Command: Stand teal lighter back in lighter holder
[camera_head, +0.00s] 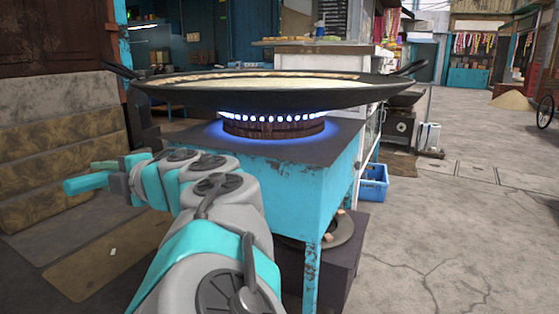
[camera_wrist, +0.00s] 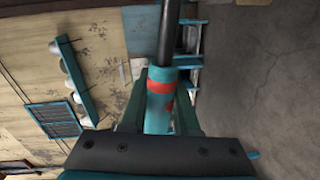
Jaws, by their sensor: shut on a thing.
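I cannot make out the lighter holder in either view.
A wide dark pan (camera_head: 250,98) with a pale flat food sits over a lit burner (camera_head: 272,126) on the blue stove stand (camera_head: 290,190). A brown stepped wall (camera_head: 55,140) is at the left. A blue crate (camera_head: 373,187) stands behind right. The paving at right is open.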

